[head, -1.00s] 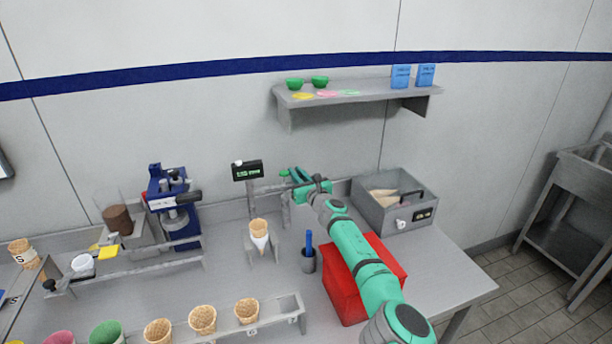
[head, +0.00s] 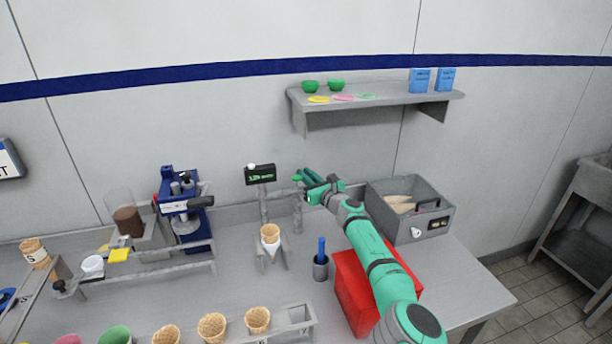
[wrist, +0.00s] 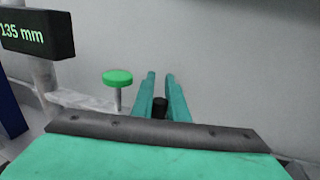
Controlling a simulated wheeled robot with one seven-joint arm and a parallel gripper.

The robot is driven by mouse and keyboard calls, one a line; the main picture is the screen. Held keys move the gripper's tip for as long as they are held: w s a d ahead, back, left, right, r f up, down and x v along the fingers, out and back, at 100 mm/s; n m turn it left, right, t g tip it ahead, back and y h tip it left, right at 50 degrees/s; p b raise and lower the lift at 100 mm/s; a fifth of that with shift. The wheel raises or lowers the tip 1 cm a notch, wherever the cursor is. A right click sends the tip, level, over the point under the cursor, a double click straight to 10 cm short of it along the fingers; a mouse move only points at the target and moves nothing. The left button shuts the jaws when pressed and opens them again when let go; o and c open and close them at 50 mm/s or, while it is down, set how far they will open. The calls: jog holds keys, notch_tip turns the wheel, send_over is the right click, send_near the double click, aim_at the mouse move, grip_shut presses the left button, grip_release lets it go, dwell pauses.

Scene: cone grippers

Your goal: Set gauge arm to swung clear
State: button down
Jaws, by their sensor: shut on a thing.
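The gauge stands at the back of the counter, with a black display (head: 260,174) on a grey post. In the wrist view the display (wrist: 36,32) reads 135 mm. A grey gauge arm (wrist: 95,101) reaches right from the post, and a green-capped pin (wrist: 117,78) stands by its end. The green cap (head: 297,178) also shows in the head view. My gripper (head: 304,177) is right beside it, to its right. How the knob joins the arm is hidden.
A cone (head: 270,236) stands in a holder in front of the gauge. A cup with a blue tool (head: 321,265), a red box (head: 352,298) and a grey bin (head: 440,222) are near my arm. A shelf (head: 375,100) hangs above. A blue machine (head: 180,205) stands left.

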jog(key=c, duration=2)
grip_release()
jog(key=shift+w, duration=0.15)
jog(key=shift+f, duration=0.1)
jog(key=v, duration=1)
jog(key=shift+s+d, duration=0.15)
jog(key=shift+s, duration=0.2)
jog(key=shift+w, duration=0.15)
